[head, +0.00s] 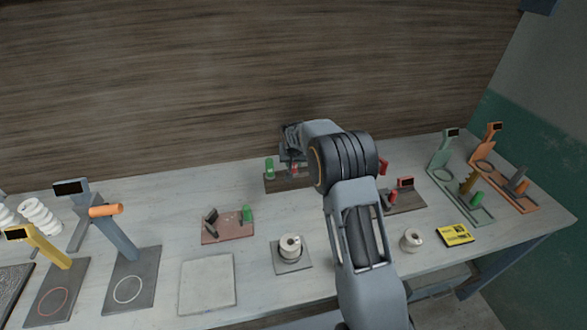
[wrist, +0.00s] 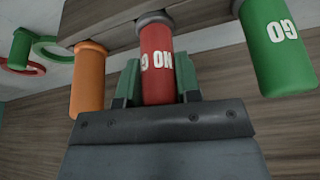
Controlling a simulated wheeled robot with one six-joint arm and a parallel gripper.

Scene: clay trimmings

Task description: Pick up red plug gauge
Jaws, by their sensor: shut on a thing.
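The red plug gauge (wrist: 157,58), lettered NO GO, stands between the two green fingers of my gripper (wrist: 158,88) in the wrist view, and they are shut on it. Its grey collar meets the edge of a wooden block (wrist: 112,28); I cannot tell whether it is clear of the block. In the head view the red gauge (head: 294,169) shows as a small patch under my gripper (head: 292,155), which is partly hidden by my arm. A green gauge (wrist: 277,48) lettered GO and an orange one (wrist: 89,80) flank it in the wrist view.
The dark wooden block (head: 285,187) stands at the back of the grey table, with the green gauge (head: 269,168) at its left end. Several stands line both sides. The wall rises close behind.

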